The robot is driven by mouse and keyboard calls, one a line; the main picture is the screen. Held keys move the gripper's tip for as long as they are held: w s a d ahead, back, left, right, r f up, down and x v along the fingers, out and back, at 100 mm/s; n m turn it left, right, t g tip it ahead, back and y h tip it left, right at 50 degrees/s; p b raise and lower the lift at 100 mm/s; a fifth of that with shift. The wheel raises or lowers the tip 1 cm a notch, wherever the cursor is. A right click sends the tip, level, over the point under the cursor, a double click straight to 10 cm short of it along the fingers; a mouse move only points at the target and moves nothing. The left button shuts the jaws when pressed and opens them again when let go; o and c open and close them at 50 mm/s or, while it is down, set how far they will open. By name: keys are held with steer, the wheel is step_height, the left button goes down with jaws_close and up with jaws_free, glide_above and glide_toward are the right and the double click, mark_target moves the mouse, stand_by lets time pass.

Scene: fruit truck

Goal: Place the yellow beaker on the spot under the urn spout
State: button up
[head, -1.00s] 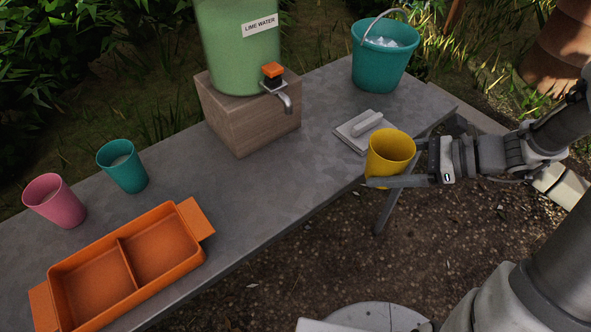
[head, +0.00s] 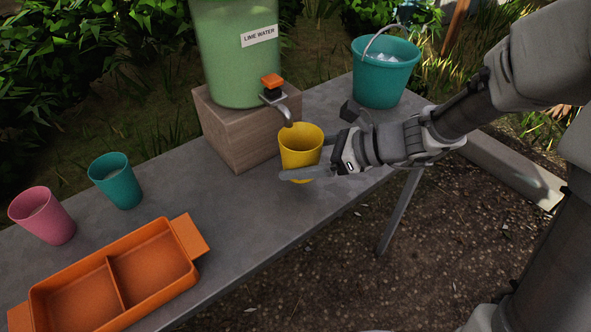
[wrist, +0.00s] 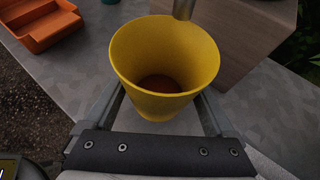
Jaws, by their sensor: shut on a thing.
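The yellow beaker (head: 301,146) is held upright in my gripper (head: 306,172), which is shut on it. It is close to the urn spout (head: 287,115), just in front of and below it in the head view. In the wrist view the beaker (wrist: 164,62) sits between the two fingers and the spout tip (wrist: 184,8) shows at its far rim. I cannot tell whether the beaker touches the table. The green urn (head: 238,60), labelled LIME WATER, stands on a wooden block (head: 240,136). The spot under the spout is hidden behind the beaker.
On the grey table (head: 190,185) stand a teal cup (head: 118,182), a pink cup (head: 44,217) and an orange divided tray (head: 197,240) at left. A teal bucket (head: 384,78) with ice stands at the back right. A scoop-like grey item (head: 353,111) is partly hidden behind my arm.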

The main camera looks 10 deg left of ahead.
steer(key=shift+a, duration=0.45)
steer(key=shift+a+f+b, duration=0.1)
steer(key=shift+f+b, duration=0.95)
steer(key=shift+f, duration=0.7)
steer(key=shift+f, duration=0.1)
steer(key=shift+f, duration=0.15)
steer(key=o, duration=1.2)
